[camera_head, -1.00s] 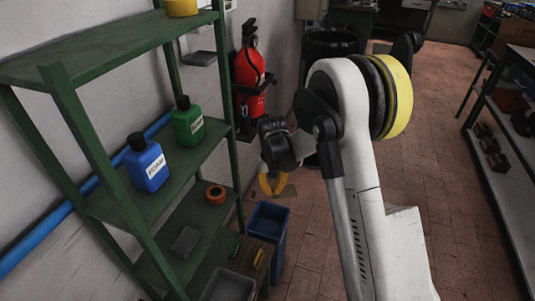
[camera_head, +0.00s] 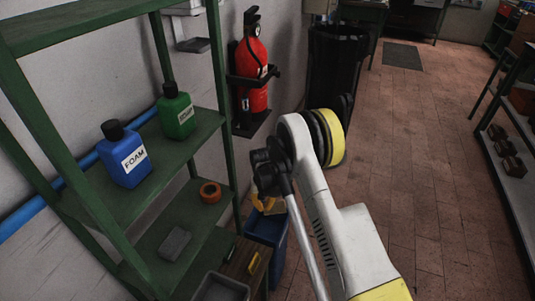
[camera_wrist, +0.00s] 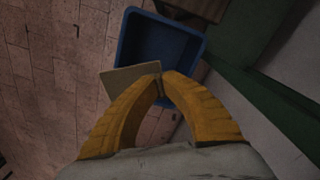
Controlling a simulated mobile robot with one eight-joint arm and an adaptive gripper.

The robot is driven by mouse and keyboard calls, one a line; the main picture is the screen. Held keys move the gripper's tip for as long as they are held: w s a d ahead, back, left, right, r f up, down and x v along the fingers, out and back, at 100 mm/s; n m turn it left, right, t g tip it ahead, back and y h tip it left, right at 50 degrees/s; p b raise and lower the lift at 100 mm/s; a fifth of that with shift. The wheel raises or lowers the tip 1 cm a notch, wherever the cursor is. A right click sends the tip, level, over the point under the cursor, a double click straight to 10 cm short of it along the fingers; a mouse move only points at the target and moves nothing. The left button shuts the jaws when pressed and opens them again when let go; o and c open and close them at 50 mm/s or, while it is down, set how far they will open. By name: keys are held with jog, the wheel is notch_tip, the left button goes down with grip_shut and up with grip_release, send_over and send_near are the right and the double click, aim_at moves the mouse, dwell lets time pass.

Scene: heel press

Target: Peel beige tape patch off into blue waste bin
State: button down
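My gripper (camera_head: 262,204) has yellow fingers that are closed together at the tips. In the wrist view the gripper (camera_wrist: 164,76) is shut on the beige tape patch (camera_wrist: 126,83), a flat squarish piece gripped at its right edge and sticking out to the left. In the head view the patch (camera_head: 278,208) shows only as a small beige bit beside the fingers. The blue waste bin (camera_head: 267,232) stands on the floor below the gripper. In the wrist view the bin (camera_wrist: 130,44) lies just beyond the fingertips, and the patch overlaps its near left edge.
A green shelf rack (camera_head: 212,120) stands left of the bin, holding a blue bottle (camera_head: 124,158), a green bottle (camera_head: 177,113) and an orange tape roll (camera_head: 210,192). A red fire extinguisher (camera_head: 251,62) hangs on the wall.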

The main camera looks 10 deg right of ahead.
notch_tip(320, 180, down, 2)
jog(key=shift+b, duration=0.3)
jog(key=c, duration=1.5)
grip_release()
jog(key=shift+c, duration=0.2)
notch_tip(320, 180, up, 12)
jog(key=shift+a+r, duration=0.1)
